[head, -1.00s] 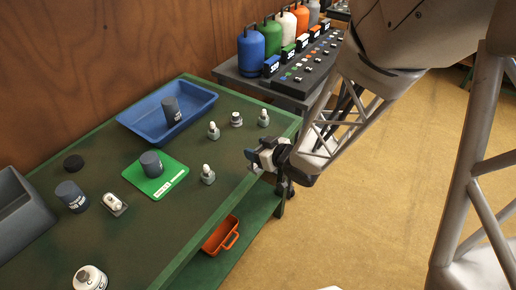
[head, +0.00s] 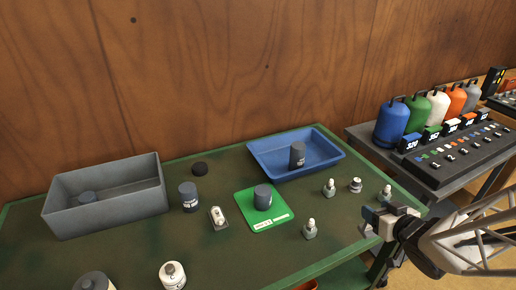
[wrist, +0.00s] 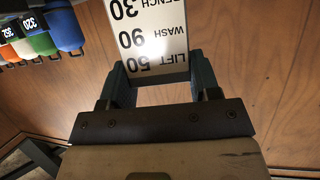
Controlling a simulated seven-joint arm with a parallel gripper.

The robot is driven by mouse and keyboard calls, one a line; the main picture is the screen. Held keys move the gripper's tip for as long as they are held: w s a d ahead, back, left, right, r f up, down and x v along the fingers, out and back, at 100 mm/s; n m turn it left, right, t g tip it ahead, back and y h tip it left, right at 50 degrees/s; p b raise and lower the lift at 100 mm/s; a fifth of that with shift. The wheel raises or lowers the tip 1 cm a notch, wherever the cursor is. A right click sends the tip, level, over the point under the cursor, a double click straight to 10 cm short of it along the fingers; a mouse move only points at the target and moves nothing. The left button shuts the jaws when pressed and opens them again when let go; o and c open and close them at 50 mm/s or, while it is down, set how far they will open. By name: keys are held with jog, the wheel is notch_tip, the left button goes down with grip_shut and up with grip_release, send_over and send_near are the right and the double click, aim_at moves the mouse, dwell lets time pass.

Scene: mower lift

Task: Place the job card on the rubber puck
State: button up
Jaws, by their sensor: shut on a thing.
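The job card (wrist: 155,35) is a white printed card with the words LIFT, WASH and BENCH and numbers, upside down in the wrist view. My gripper (wrist: 160,72) is shut on it, with a dark finger at each side edge. In the head view my gripper (head: 378,220) is at the right end of the green bench; the card is hard to make out there. The rubber puck (head: 199,169) is a flat black disc lying on the bench near the back wall, well left of my gripper. Its top looks bare.
A grey bin (head: 108,213) stands left of the puck and a blue tray (head: 265,168) right of it, each holding a dark cylinder. A dark cylinder (head: 188,197), a silver fitting (head: 219,218) and a green mat (head: 275,218) bearing a cylinder lie in front. Several bolts stand nearer my gripper.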

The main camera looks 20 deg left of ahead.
notch_tip(320, 180, up, 2)
jog(key=shift+r, duration=0.15)
jog(key=shift+w+a+r, duration=0.1)
jog(key=shift+a+r, duration=0.15)
jog(key=w+a+r+n+g+y, duration=0.1)
jog(key=w+a+n+g+y, duration=0.3)
jog(key=a, duration=0.9)
jog(key=w+a+r+n+g+y, duration=0.1)
jog(key=w+a+n+g, duration=0.4)
jog(key=a, duration=0.9)
jog(key=s+a+f+n+g, duration=0.1)
jog(key=s+a+n+g, duration=0.2)
jog(key=a, duration=1)
jog(key=a+f+n+g, duration=0.1)
jog(key=a+n+g, duration=0.3)
jog(key=a, duration=1)
jog(key=shift+m, duration=0.3)
notch_tip(320, 180, down, 5)
jog(key=shift+d+f, duration=0.15)
